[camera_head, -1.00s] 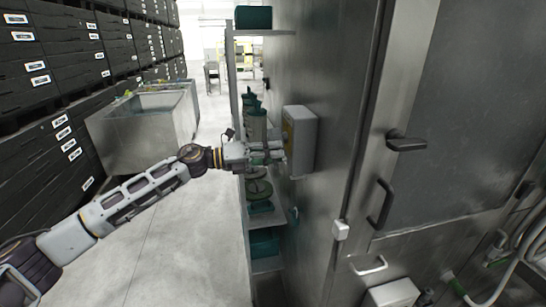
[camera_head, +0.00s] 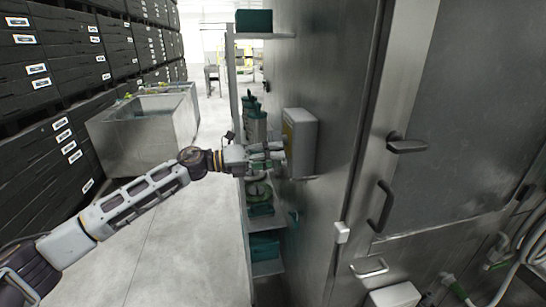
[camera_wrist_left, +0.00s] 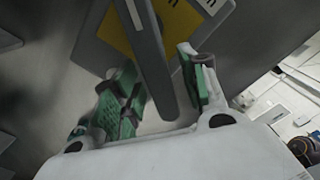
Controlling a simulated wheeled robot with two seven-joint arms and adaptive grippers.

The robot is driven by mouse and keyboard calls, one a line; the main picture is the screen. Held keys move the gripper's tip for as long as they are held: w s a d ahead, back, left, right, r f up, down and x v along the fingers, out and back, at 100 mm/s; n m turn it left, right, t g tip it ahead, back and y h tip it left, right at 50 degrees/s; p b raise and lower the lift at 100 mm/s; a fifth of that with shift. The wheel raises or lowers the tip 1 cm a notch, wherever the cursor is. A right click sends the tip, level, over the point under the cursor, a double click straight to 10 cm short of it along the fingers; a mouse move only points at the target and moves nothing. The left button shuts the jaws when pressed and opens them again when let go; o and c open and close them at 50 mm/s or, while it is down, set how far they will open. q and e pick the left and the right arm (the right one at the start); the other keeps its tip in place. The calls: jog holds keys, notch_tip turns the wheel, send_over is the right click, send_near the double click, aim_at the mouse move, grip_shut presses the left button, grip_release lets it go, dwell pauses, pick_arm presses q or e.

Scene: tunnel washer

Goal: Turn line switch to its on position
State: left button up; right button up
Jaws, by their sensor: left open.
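The line switch box (camera_head: 303,143) is a light grey housing on the side of the steel cabinet, with a yellowish front seen edge-on in the head view. In the left wrist view its yellow plate (camera_wrist_left: 183,22) carries a long grey switch lever (camera_wrist_left: 154,62). My left gripper (camera_head: 277,155) is at the front of the box. In the left wrist view its green-padded fingers (camera_wrist_left: 160,78) are open, one on each side of the lever, which runs between them. I cannot tell whether either pad touches it. The lever is not clear in the head view.
A narrow shelf rack (camera_head: 262,238) with green containers stands just behind and below my left gripper. A steel cabinet door with black handles (camera_head: 381,206) is to the right. A metal bin (camera_head: 142,133) and stacked black crates (camera_head: 75,45) are at the left. The floor between is clear.

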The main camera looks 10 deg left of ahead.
pick_arm(q)
jog(key=v, duration=1.2)
dwell(0.4)
